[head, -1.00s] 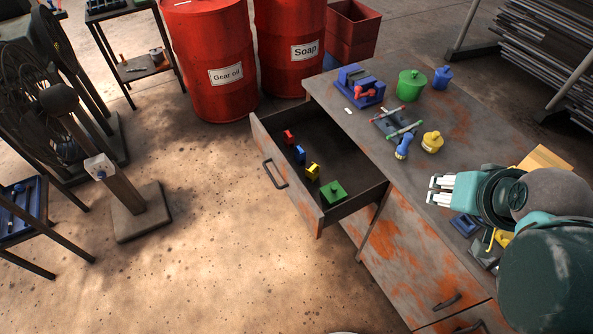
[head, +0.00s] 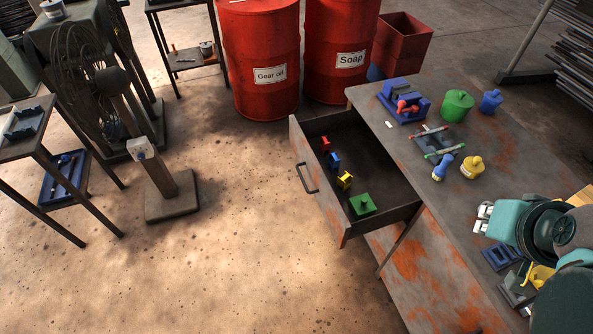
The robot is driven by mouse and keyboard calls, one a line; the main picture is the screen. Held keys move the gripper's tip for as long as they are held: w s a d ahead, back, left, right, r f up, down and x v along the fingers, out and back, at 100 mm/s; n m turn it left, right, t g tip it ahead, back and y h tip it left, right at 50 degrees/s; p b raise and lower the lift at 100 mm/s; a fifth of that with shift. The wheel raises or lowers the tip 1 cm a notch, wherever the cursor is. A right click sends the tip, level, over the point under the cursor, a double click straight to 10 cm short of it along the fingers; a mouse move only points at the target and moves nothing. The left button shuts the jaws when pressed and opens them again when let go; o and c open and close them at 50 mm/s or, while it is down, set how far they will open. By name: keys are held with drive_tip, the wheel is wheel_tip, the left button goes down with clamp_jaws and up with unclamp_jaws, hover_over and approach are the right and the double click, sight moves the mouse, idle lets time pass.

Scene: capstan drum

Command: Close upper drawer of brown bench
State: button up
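The brown bench (head: 405,150) is a rusty grey-brown workbench at the right. Its upper drawer (head: 318,192) is pulled far out to the left, with a dark handle (head: 306,179) on its front. Inside the drawer are a red block (head: 325,144), a blue block (head: 335,160), a yellow block (head: 345,180) and a green block (head: 362,204). My gripper (head: 481,218) is above the bench top at the right, pointing left, well apart from the drawer. It looks small and foreshortened, so its finger opening is unclear. I see nothing held.
On the bench top stand a blue vise (head: 403,101), a green pot (head: 457,105), a blue bottle (head: 490,101) and a yellow container (head: 472,167). Red drums (head: 260,60) stand behind. A post on a base (head: 160,185) stands left. The floor before the drawer is clear.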

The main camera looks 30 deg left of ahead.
drive_tip(key=w+a+n, duration=0.1)
drive_tip(key=w+a, duration=0.1)
drive_tip(key=w+a+r+n, duration=0.1)
drive_tip(key=w+a, duration=0.1)
drive_tip(key=w+a+n+g, duration=0.1)
drive_tip(key=w+n, duration=0.1)
drive_tip(key=shift+w+a+r, duration=0.1)
drive_tip(key=shift+a+r, duration=0.3)
clamp_jaws()
drive_tip(key=w+a+f+n+g, duration=0.15)
drive_tip(key=w+a+n, duration=0.25)
drive_tip(key=a, duration=0.4)
drive_tip(key=w+a+f+n+p, duration=0.1)
drive_tip(key=w+a+f+n, duration=0.15)
drive_tip(key=w+a, duration=0.4)
drive_tip(key=w+a+f+n+g, duration=0.1)
drive_tip(key=w+a+n, duration=0.3)
drive_tip(key=a, duration=0.6)
drive_tip(key=s+a+f+n, duration=0.2)
drive_tip(key=a+f+n, duration=0.2)
drive_tip(key=a+f, duration=0.3)
drive_tip(key=s+a+f+n+h+p, duration=0.1)
drive_tip(key=a+f+n, duration=0.3)
drive_tip(key=a, duration=1)
drive_tip(key=s+a+f+n+g+h, duration=0.1)
drive_tip(key=s+a+f+n, duration=0.2)
drive_tip(key=a+f, duration=0.7)
drive_tip(key=shift+a+f+n, duration=0.15)
drive_tip(key=shift+a+n, duration=0.5)
drive_tip(key=shift+a, duration=0.15)
